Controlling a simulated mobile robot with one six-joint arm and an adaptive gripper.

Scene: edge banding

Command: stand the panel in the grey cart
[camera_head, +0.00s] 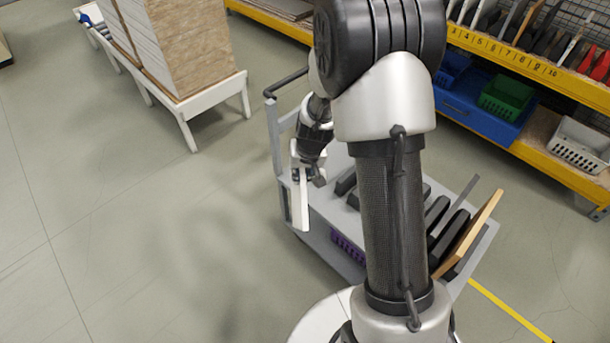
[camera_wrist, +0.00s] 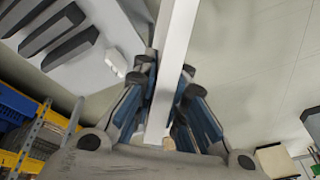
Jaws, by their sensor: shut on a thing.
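The white panel (camera_head: 300,203) hangs edge-on and roughly upright from my gripper (camera_head: 306,174), at the left end of the grey cart (camera_head: 325,212). In the wrist view the fingers of my gripper (camera_wrist: 166,78) are shut on the panel (camera_wrist: 178,45), one on each side. There the cart deck (camera_wrist: 115,28) with its black dividers (camera_wrist: 52,32) lies to the left of the panel, and floor shows to the right. I cannot tell whether the panel's lower edge touches the cart. My arm hides the middle of the cart.
A wood-coloured board (camera_head: 470,232) leans between black dividers at the cart's right end. A purple crate (camera_head: 347,246) sits lower in the cart. A stack of boards (camera_head: 178,45) stands on a white stand at upper left. Yellow shelving (camera_head: 520,125) is behind. Floor at left is clear.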

